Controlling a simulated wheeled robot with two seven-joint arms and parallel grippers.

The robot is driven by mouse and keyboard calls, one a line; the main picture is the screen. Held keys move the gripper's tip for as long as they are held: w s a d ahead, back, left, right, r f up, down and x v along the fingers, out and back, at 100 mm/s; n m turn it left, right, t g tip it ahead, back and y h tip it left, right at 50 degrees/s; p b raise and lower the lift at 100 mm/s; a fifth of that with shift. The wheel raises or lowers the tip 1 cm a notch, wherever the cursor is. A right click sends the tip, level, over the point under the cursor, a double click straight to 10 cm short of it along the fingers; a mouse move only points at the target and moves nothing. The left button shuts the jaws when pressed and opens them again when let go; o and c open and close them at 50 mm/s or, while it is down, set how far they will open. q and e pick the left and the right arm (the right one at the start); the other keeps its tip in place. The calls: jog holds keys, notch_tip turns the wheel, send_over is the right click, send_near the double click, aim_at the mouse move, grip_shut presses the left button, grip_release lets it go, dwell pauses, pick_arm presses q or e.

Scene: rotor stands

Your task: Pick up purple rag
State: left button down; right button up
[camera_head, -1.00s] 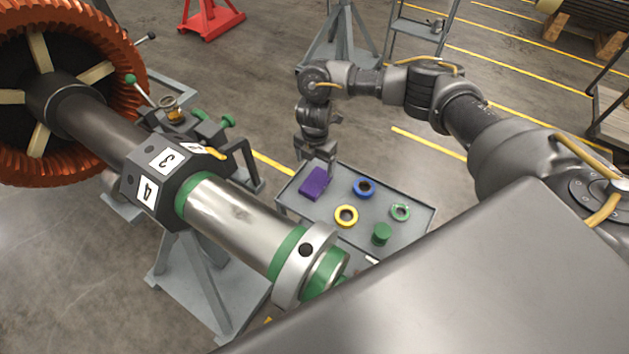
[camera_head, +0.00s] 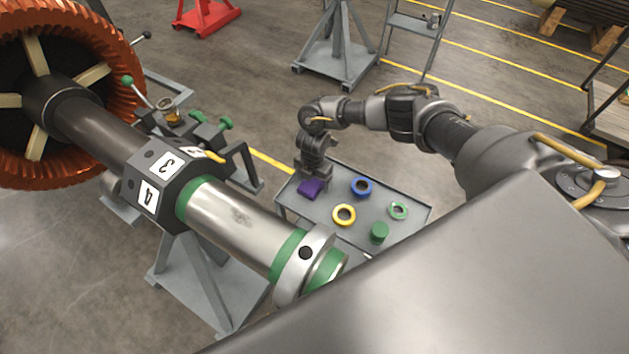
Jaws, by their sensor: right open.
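The purple rag (camera_head: 309,189) lies at the far left corner of the grey cart tray (camera_head: 338,241). My right gripper (camera_head: 312,180) points down right at the rag and covers its upper part. Its jaws are open, and the fingertips are small and partly hidden against the rag. I cannot tell whether they touch it. My left gripper is not in view.
The tray also holds a blue ring (camera_head: 361,187), a yellow ring (camera_head: 344,215), a green ring (camera_head: 398,211) and a green cylinder (camera_head: 379,233). A large rotor shaft (camera_head: 240,221) on a grey stand (camera_head: 203,275) stands left of the tray.

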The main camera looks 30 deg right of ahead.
jog(key=c, duration=1.1)
jog(key=shift+r, duration=0.1)
jog(key=shift+r, duration=0.45)
jog(key=s+a+r, duration=0.1)
jog(key=s+r, duration=0.3)
jog(key=s+a+r, duration=0.1)
jog(key=s+r, duration=0.3)
jog(key=s, duration=0.1)
jog(key=s+a+r, duration=0.1)
jog(key=s+r, duration=0.3)
jog(key=shift+s+a+p, duration=0.2)
jog(key=shift+s+p, duration=0.1)
jog(key=shift+p, duration=0.05)
